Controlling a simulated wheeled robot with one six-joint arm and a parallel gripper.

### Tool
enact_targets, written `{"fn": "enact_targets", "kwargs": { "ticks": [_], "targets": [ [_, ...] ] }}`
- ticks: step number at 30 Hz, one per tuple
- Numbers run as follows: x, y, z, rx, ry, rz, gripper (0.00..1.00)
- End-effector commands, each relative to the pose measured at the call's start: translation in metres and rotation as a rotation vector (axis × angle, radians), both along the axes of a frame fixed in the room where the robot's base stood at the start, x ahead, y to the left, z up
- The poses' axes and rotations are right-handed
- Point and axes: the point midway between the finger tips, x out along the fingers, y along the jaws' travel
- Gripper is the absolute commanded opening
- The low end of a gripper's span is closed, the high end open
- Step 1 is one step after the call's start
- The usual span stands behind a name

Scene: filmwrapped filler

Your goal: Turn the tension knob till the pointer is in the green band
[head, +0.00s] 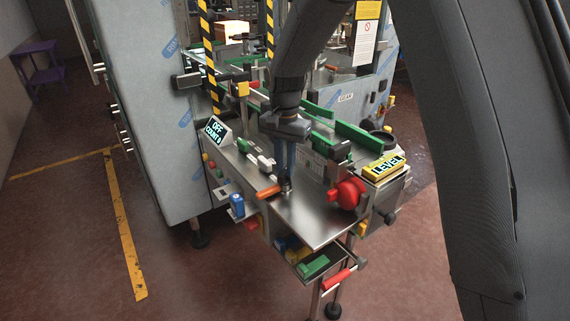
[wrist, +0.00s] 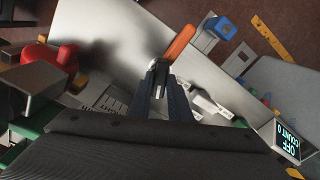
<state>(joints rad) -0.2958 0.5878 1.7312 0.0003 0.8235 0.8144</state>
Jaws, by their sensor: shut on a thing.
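My gripper (head: 285,180) points down at the metal deck of the machine. Its fingers, also in the wrist view (wrist: 160,72), are shut on a small grey metal piece. An orange handle (wrist: 180,42) sticks out beside the fingertips; it also shows in the head view (head: 268,192). I cannot tell if this piece is the tension knob. A red round knob (head: 349,192) stands at the deck's right side, apart from my gripper, and shows at the left of the wrist view (wrist: 42,58). I can make out neither a pointer nor a green band.
The bare metal deck (head: 312,222) lies in front of my gripper. A display reading OFF, COUNT 0 (head: 216,131) stands at left, a yellow LEVEL sign (head: 384,168) at right. Green rails (head: 358,138) run behind. A blue item (head: 237,205) sits on a side bracket.

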Motion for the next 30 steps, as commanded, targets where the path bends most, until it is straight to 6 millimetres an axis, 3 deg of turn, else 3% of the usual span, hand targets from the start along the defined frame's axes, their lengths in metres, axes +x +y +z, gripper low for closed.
{"fn": "enact_targets", "kwargs": {
  "ticks": [15, 30],
  "targets": [
    [0.0020, 0.0000, 0.0019, 0.001, -0.006, -0.383, 0.00],
    [0.0022, -0.0001, 0.0019, 0.002, -0.006, -0.484, 0.00]
  ]
}}
